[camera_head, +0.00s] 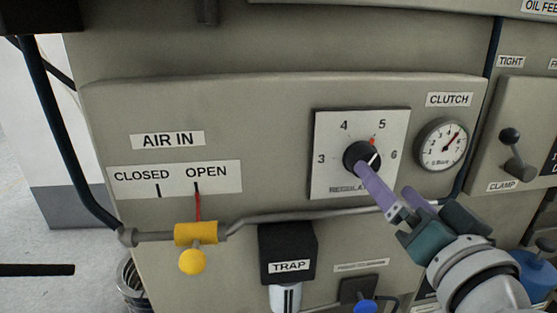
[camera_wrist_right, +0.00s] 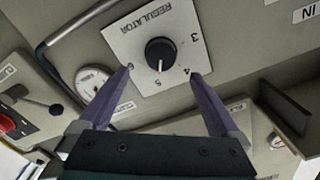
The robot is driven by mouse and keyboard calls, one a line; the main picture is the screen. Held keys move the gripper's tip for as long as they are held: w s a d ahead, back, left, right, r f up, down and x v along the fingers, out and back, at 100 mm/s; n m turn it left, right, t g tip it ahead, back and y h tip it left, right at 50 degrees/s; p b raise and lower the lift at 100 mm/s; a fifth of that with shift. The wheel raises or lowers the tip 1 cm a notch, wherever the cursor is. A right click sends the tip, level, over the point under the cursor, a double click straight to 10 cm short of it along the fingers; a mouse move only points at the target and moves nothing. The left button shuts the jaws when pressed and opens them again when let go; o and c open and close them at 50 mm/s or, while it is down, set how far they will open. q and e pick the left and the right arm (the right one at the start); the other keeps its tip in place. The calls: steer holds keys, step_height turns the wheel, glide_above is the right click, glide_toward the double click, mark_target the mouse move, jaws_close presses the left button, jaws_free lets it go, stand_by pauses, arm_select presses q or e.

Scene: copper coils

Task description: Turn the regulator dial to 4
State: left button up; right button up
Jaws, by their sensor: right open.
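The regulator dial (camera_head: 362,157) is a round black knob on a white plate (camera_head: 325,125) marked 3, 4, 5 and 6. A small red mark shows near the 5. In the right wrist view the knob (camera_wrist_right: 159,53) has a white line pointing about towards the 5. My right gripper (camera_head: 383,178) is open, with purple fingers. In the right wrist view the fingertips (camera_wrist_right: 160,77) are spread wide, either side of the knob's line but short of it. In the head view one fingertip overlaps the knob's lower edge; contact cannot be told. My left gripper is not in view.
The clutch gauge (camera_head: 442,145) is right of the plate, and a clamp lever (camera_head: 513,150) stands further right. A grey pipe (camera_head: 290,214) runs below the plate to a yellow air valve (camera_head: 195,234). A black trap unit (camera_head: 288,245) sits beneath.

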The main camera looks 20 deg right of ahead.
mark_target(369, 163)
steer(key=x, duration=0.6)
steer(key=shift+w, duration=0.4)
steer(key=c, duration=1.3)
